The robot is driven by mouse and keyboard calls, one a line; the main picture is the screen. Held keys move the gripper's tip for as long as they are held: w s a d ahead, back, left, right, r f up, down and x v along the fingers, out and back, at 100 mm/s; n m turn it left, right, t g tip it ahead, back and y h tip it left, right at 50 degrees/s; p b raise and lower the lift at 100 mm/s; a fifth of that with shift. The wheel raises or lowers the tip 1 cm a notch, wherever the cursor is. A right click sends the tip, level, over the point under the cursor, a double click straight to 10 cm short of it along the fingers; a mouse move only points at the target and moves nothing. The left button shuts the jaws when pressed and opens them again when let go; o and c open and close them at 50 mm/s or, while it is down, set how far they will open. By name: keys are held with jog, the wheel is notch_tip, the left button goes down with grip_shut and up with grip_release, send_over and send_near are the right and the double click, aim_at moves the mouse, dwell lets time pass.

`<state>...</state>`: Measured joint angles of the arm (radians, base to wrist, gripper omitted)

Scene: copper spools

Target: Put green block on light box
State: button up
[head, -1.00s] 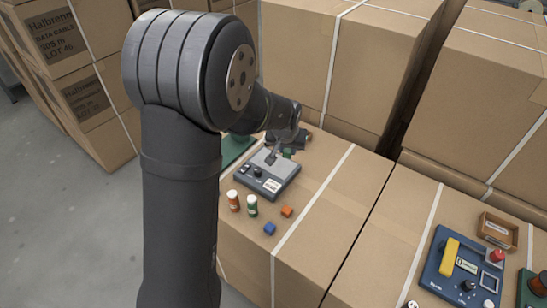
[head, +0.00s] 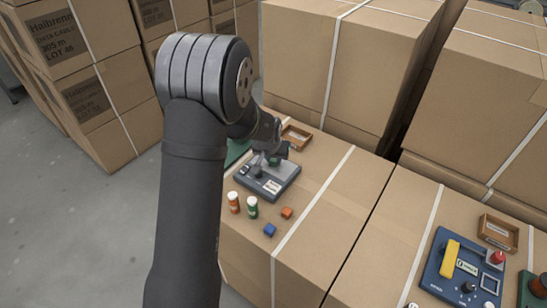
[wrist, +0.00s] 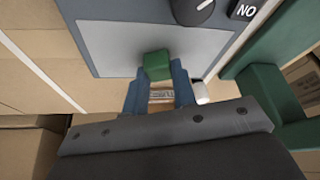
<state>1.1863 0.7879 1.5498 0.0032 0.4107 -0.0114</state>
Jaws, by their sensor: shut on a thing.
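The light box (head: 285,187) is a dark grey device with a pale panel and dark knobs, lying on a cardboard box top. In the wrist view its flat light-grey panel (wrist: 120,45) fills the upper middle. My gripper (wrist: 157,74) is shut on the green block (wrist: 156,63), with a blue-grey finger on each side. The block appears over the panel's near edge; I cannot tell whether it touches the panel. In the head view my gripper (head: 268,160) is above the back part of the light box, and the block (head: 275,161) shows small and partly hidden.
An open brown tray (head: 297,137) stands behind the light box. Tall cartons (head: 330,70) rise behind.

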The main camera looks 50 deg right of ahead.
jog(key=shift+f, duration=0.15)
jog(key=o, duration=1)
jog(key=shift+c, duration=0.2)
jog(key=v, duration=1.2)
